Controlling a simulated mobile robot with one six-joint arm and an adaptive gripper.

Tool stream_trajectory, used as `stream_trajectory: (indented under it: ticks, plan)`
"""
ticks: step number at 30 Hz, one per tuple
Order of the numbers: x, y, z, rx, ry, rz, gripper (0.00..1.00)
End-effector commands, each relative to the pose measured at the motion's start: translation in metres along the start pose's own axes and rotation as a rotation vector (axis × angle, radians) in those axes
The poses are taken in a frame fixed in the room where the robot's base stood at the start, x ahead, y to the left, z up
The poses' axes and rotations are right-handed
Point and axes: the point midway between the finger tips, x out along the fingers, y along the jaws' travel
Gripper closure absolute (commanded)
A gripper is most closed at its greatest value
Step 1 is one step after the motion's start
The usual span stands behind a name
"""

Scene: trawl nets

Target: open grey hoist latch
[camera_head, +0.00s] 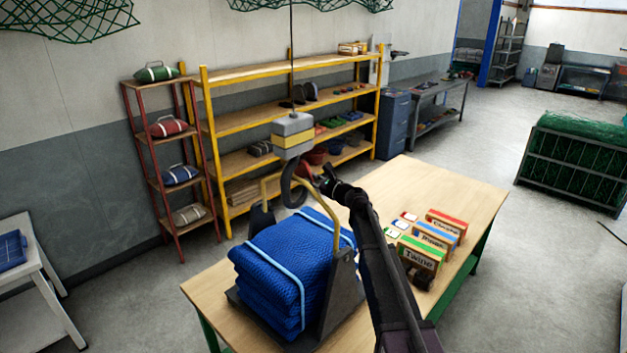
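The hoist block (292,139), grey with a yellow band, hangs on a thin cable above the wooden table. A dark grey hook (287,190) hangs below it, near the yellow handle (337,222) of a metal carrier (343,290). The carrier holds a folded blue net bundle (283,265) tied with light straps. My gripper (318,180) is at the right side of the hook, very close to it. I cannot tell whether it touches the hook. The latch cannot be made out separately, and the fingers are too small and dark to read.
Boxes labelled Twine (422,253) and others, with small cards, stand on the table (487,190) right of my arm. Shelves (262,122) and a red rack (168,160) with rolled bundles line the wall. A green net crate (570,165) stands at right.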

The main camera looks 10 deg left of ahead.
Motion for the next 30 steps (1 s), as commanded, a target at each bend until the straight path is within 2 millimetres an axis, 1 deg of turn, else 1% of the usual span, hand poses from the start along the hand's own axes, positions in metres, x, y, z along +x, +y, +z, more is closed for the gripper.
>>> stream_trajectory:
  ticks: [10, 11, 12, 13, 14, 18, 19, 30]
  plan:
    - [0.002, 0.001, 0.0, 0.0, 0.0, 0.0, 0.71]
    - [0.002, 0.001, 0.0, 0.0, 0.0, 0.0, 0.77]
    - [0.002, 0.001, 0.0, 0.0, 0.0, 0.001, 0.89]
    - [0.002, 0.001, 0.0, 0.0, 0.0, 0.001, 0.98]
    - [0.002, 0.001, 0.0, 0.0, 0.0, 0.001, 1.0]
    - [0.002, 0.001, 0.0, 0.0, 0.0, 0.001, 1.0]
    - [-0.004, -0.004, -0.002, 0.0, 0.0, 0.001, 1.0]
    - [0.01, 0.008, 0.004, -0.025, -0.006, 0.013, 1.0]
